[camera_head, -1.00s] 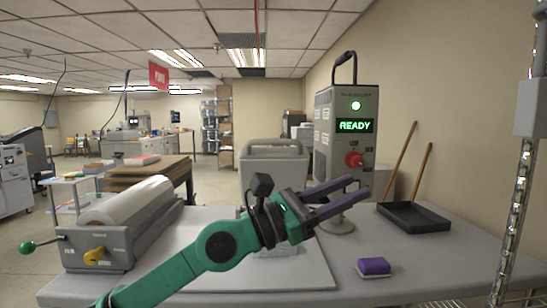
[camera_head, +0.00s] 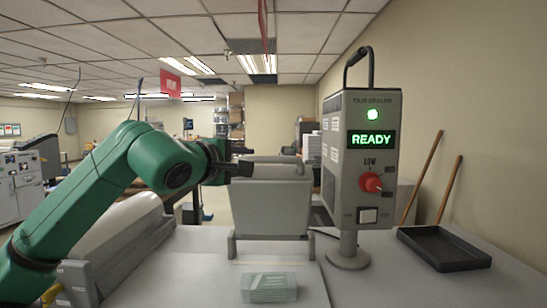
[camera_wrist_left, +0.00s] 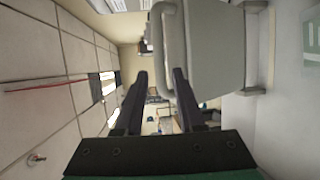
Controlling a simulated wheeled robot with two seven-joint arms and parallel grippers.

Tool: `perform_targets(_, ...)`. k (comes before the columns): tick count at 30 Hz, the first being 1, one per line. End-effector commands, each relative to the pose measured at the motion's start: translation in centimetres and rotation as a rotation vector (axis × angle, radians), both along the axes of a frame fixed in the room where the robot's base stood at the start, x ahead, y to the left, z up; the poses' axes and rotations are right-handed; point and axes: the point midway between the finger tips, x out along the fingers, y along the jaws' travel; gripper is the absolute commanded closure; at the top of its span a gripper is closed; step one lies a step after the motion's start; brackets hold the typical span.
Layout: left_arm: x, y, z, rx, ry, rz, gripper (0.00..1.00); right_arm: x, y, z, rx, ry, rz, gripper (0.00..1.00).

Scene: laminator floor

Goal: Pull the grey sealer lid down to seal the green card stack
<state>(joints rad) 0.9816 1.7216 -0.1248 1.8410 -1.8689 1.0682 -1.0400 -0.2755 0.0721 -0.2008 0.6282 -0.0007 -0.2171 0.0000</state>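The grey sealer lid (camera_head: 270,208) stands raised and upright at the back of the table, with a rounded handle bar along its top. The green card stack (camera_head: 269,287) lies flat on the table in front of it, under the raised lid. My left gripper (camera_head: 248,160) is at the lid's upper left corner. In the left wrist view the fingers (camera_wrist_left: 160,74) are apart and nothing is held between them. The lid's grey side (camera_wrist_left: 215,45) and its handle bar (camera_wrist_left: 168,35) are ahead and to the right there; contact cannot be told. My right gripper is not in view.
A control box (camera_head: 362,150) with a green READY display and red knob stands right of the lid on a post. A black tray (camera_head: 443,250) lies at the right. A film roll (camera_head: 112,240) is at the left, partly behind my arm.

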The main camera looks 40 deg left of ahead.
Motion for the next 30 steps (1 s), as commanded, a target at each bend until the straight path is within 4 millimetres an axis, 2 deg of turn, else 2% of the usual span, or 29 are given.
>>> perform_targets(1, 1.2, 0.2, 0.6, -0.005, 0.004, -0.004, 0.62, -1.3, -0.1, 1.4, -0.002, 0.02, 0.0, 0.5)
perform_targets(3, 3.0, 0.6, 0.5, -0.007, 0.003, -0.005, 0.62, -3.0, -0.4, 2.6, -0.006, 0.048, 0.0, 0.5)
perform_targets(6, 5.7, 1.3, 0.2, -0.008, 0.004, -0.006, 0.62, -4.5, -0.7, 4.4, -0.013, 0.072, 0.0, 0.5)
perform_targets(9, 8.2, 2.0, -0.2, -0.01, 0.002, -0.005, 0.62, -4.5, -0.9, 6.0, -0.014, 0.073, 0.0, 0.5)
perform_targets(12, 10.2, 2.5, -0.7, -0.008, 0.002, -0.005, 0.62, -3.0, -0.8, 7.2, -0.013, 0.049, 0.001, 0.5)
perform_targets(15, 11.4, 2.8, -1.2, -0.005, 0.001, -0.005, 0.62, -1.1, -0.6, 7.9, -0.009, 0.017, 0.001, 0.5)
perform_targets(17, 11.7, 2.9, -1.4, -0.005, 0.001, -0.004, 0.62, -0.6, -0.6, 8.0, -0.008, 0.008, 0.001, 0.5)
perform_targets(20, 11.9, 3.0, -1.7, -0.003, 0.0, -0.004, 0.62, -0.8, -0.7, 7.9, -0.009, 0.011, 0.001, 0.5)
perform_targets(24, 11.9, 3.0, -1.7, -0.003, 0.0, -0.004, 0.62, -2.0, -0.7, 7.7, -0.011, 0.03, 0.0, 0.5)
perform_targets(26, 11.9, 3.0, -1.7, -0.003, 0.001, -0.004, 0.85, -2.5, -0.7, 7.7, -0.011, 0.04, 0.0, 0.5)
perform_targets(27, 11.8, 3.0, -1.7, -0.003, 0.001, -0.004, 1.0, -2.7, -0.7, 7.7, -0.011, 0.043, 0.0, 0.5)
perform_targets(30, 11.8, 3.0, -1.7, -0.003, 0.0, -0.004, 1.0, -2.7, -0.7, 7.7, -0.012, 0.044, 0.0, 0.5)
